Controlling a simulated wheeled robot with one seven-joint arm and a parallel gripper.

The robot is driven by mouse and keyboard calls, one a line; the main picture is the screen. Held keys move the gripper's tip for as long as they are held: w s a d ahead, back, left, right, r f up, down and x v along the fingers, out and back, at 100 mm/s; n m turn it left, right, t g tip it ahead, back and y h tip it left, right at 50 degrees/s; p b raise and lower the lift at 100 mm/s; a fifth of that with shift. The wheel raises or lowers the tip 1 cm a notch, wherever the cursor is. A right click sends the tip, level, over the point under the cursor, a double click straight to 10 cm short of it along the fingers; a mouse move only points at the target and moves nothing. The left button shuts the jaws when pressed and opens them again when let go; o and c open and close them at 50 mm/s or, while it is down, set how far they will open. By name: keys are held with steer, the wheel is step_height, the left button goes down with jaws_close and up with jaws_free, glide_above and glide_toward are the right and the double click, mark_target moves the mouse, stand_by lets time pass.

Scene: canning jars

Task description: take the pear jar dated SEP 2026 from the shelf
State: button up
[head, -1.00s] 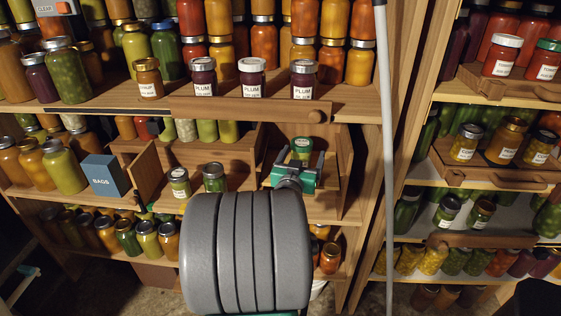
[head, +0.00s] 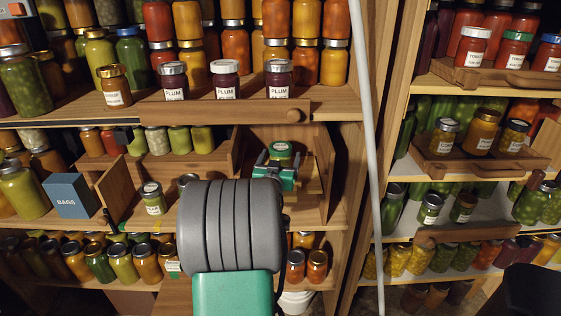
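A wooden rail (head: 220,111) runs along the upper shelf, above the compartment, with plum jars (head: 226,80) behind it. A blue BAGS box (head: 73,196) stands at left beside a wooden divider (head: 117,192). A pale pole (head: 367,130) stands upright to the right.

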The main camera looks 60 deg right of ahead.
jaws_close()
steer(key=shift+r, duration=0.15)
stand_by(0.7)
